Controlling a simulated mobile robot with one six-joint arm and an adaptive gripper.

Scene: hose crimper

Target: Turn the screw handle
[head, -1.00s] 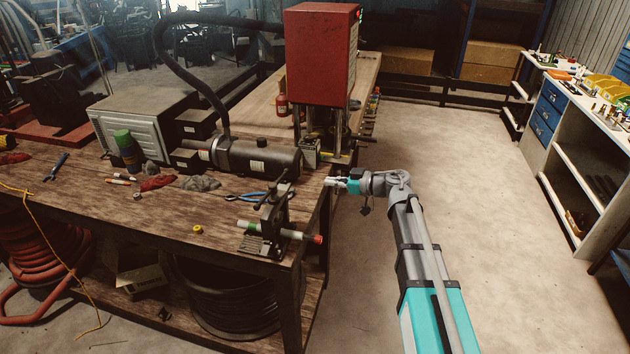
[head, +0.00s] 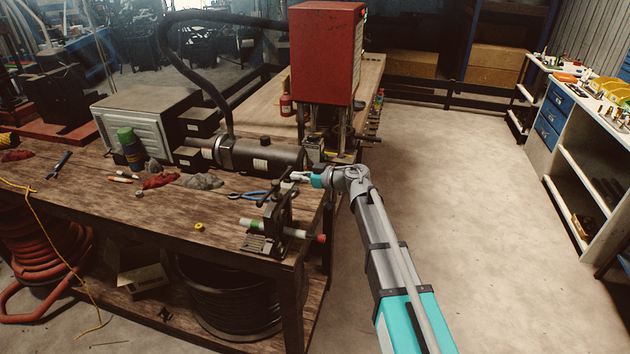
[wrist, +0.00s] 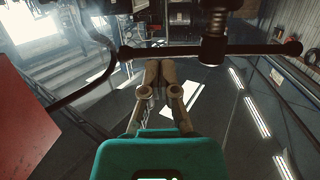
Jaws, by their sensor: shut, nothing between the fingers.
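A small dark hose crimper (head: 275,215) stands at the table's right corner, with a hose piece with green, white and red sections (head: 300,234) through it. Its screw handle (wrist: 245,49) is a dark crossbar with ball ends, spanning the upper wrist view. The threaded screw (wrist: 214,35) meets the bar right of the fingers. My gripper (head: 294,176) is at the top of the crimper, beside the handle. In the wrist view my gripper (wrist: 160,64) is shut and empty, its fingertips just below the bar's left half. I cannot tell whether they touch it.
A wooden workbench (head: 110,204) carries pliers (head: 250,194), rags and a dark cylinder (head: 262,157) behind the crimper. A red machine (head: 325,52) stands behind my gripper and also shows at left in the wrist view (wrist: 22,125). The floor to the right is clear.

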